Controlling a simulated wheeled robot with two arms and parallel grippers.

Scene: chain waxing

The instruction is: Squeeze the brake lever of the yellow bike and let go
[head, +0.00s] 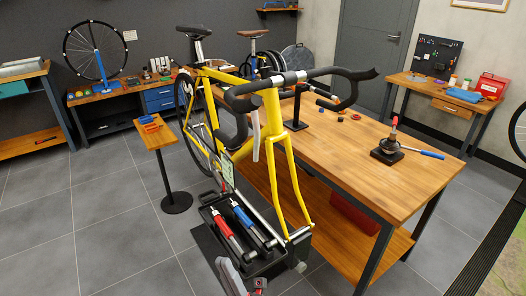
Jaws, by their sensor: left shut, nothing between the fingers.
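The yellow bike (272,125) stands upright in the middle, without a front wheel, beside the long wooden bench. Its black drop handlebar (357,92) spreads left and right at the top. A pale brake lever (256,137) hangs down below the bar, in front of the frame. My left gripper (243,281) shows only in part at the bottom edge, well below the lever and apart from it. It is shut and empty. My right gripper is not in view.
A black tray (262,268) with red and blue-handled tools lies low before the bike. A small stand (158,135) is at left. Floor at left is clear.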

